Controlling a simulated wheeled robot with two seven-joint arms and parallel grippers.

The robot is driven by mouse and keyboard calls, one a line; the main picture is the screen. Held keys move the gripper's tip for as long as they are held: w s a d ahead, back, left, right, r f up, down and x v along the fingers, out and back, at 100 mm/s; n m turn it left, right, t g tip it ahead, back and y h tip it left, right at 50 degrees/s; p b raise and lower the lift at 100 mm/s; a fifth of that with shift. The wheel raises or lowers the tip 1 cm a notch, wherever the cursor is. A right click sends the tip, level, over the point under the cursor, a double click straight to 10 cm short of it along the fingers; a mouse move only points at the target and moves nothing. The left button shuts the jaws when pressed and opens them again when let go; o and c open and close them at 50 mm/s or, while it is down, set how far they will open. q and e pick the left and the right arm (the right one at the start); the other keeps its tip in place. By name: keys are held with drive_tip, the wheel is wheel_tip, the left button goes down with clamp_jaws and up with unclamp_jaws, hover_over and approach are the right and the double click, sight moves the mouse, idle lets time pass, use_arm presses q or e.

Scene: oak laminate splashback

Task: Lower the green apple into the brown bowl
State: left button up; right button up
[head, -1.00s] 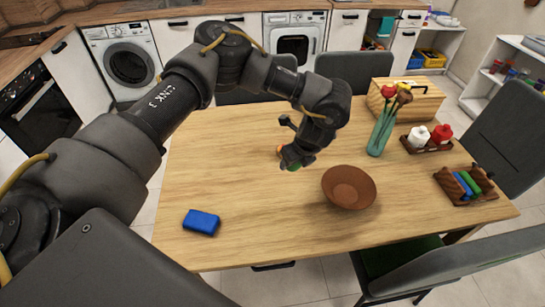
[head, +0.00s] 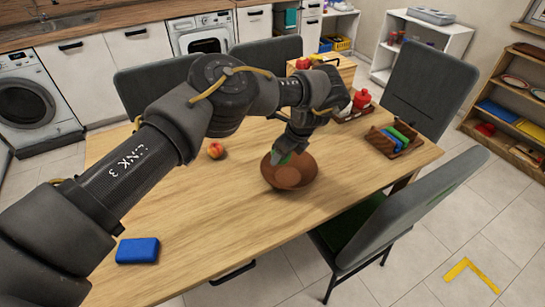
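The brown bowl (head: 291,178) stands on the wooden table, right of the middle. My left gripper (head: 286,152) points down over the bowl's far left part, with its tips at about rim level in the picture. A bit of the green apple (head: 284,159) shows at the fingertips, and the gripper appears shut on it. Most of the apple is hidden by the fingers. I cannot tell whether the apple touches the bowl's inside. My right gripper is not in view.
A red-orange fruit (head: 215,150) lies left of the bowl. A blue block (head: 138,250) is at the table's front left. A wooden rack (head: 395,139) with coloured items stands to the right. Chairs surround the table. The table's front middle is clear.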

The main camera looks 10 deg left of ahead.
sight(282, 162)
use_arm(q)
drive_tip(key=shift+d, duration=0.1)
idle(0.3)
drive_tip(key=shift+w+a, duration=0.25)
drive_tip(key=shift+a, duration=0.05)
idle(0.5)
drive_tip(key=shift+f, duration=0.2)
drive_tip(key=shift+f, duration=0.15)
drive_tip(key=shift+f+b, duration=1.7)
drive_tip(key=shift+f, duration=0.4)
drive_tip(key=shift+f+b, duration=0.45)
drive_tip(key=shift+f, duration=0.2)
